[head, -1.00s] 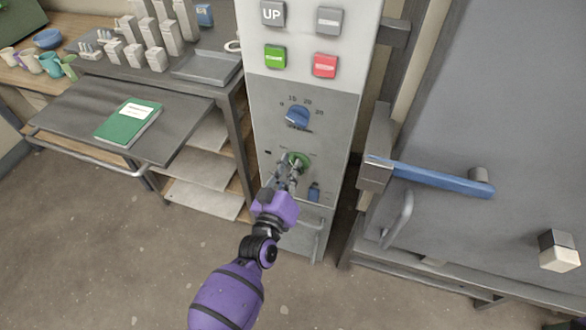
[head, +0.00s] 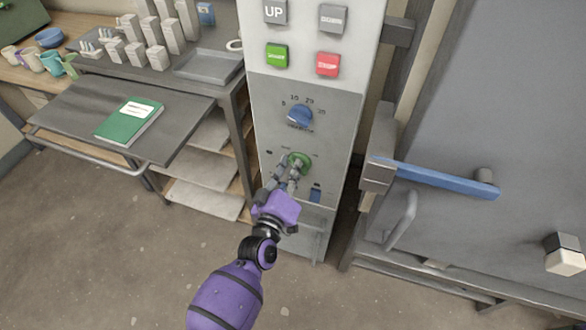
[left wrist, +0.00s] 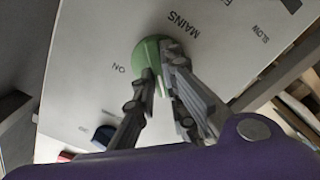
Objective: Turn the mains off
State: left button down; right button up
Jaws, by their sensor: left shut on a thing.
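The green mains knob (head: 299,160) sits on the lower grey part of the control panel (head: 335,140). In the left wrist view the knob (left wrist: 147,54) shows beside the printed words MAINS and ON. My left gripper (head: 292,171) reaches up to the knob from below in the head view. In the left wrist view its two fingertips (left wrist: 160,77) are shut on the knob, one on each side. The fingers hide part of the knob, so its pointer position is not clear. My right gripper is not in view.
Green (head: 277,56) and red (head: 327,64) buttons are higher up. A blue door handle (head: 435,180) projects at right. A bench with a green book (head: 129,121) stands left.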

pick_arm(q)
jog(key=c, duration=1.8)
grip_release()
jog(key=v, duration=1.2)
